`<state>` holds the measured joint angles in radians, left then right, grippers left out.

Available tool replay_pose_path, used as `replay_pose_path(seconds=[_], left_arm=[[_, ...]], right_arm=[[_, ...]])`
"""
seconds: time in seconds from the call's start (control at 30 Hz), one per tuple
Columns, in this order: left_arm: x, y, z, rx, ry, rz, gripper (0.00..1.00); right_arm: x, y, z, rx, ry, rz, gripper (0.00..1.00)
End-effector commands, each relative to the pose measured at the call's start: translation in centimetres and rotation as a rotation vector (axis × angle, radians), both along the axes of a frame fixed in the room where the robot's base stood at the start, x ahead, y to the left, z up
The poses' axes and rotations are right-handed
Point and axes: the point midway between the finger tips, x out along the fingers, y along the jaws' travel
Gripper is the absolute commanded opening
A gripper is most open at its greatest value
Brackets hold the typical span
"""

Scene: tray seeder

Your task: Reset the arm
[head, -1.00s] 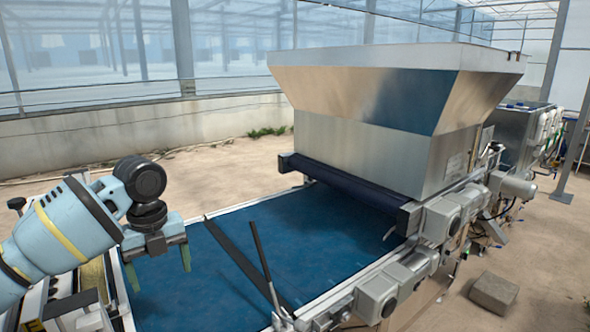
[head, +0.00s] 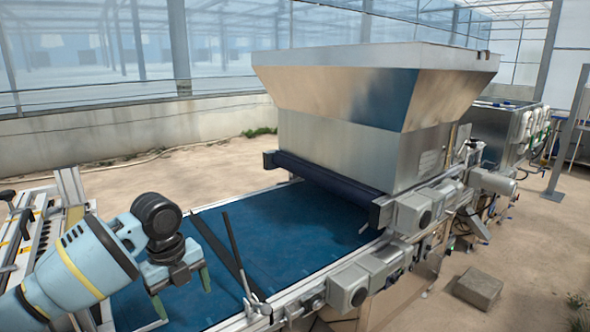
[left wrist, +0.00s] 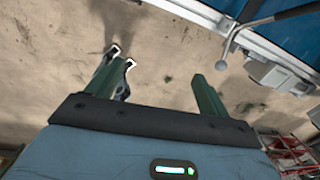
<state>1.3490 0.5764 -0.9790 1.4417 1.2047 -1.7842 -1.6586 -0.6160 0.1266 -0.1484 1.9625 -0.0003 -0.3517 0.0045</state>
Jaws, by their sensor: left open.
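My left arm comes in from the lower left in the head view. Its left gripper (head: 183,293) has two green fingers pointing down, set apart with nothing between them. It is over the near-left part of the blue conveyor belt (head: 290,225). In the left wrist view the green fingers (left wrist: 155,85) are apart and empty, with the sandy floor behind them. My right gripper is not in view.
A large metal hopper (head: 350,125) stands over the belt's far end. A thin dark lever (head: 236,250) rises near the belt's near edge. Motor boxes (head: 350,290) line the right side. A machine with dark slots (head: 30,235) is at left. A stone block (head: 478,288) lies on the floor.

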Motion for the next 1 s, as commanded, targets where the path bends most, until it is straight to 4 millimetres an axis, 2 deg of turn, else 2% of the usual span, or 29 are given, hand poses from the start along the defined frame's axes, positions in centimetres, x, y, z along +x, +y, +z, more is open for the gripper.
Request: replay_pose_path(seconds=[0.03, 0.27, 0.4, 0.6, 0.8, 1.0], left_arm=[[-0.3, -0.9, -1.7, -0.021, -0.002, 0.025, 0.8], [-1.8, -5.3, -9.7, -0.162, -0.034, 0.219, 0.8], [-3.5, -8.1, -14.6, -0.277, -0.048, 0.385, 0.8], [-6.8, -11.0, -20.4, -0.443, -0.048, 0.649, 0.8], [-10.9, -12.3, -24.9, -0.597, -0.034, 0.939, 0.8], [-15.7, -11.7, -28.5, -0.727, -0.027, 1.245, 0.8]], right_arm=[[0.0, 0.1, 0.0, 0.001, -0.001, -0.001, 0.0], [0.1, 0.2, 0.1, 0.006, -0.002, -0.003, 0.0], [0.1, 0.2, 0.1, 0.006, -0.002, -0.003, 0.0], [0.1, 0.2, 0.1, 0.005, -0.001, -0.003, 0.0], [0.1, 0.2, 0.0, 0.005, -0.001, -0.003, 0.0], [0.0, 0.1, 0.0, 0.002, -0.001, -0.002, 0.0]])
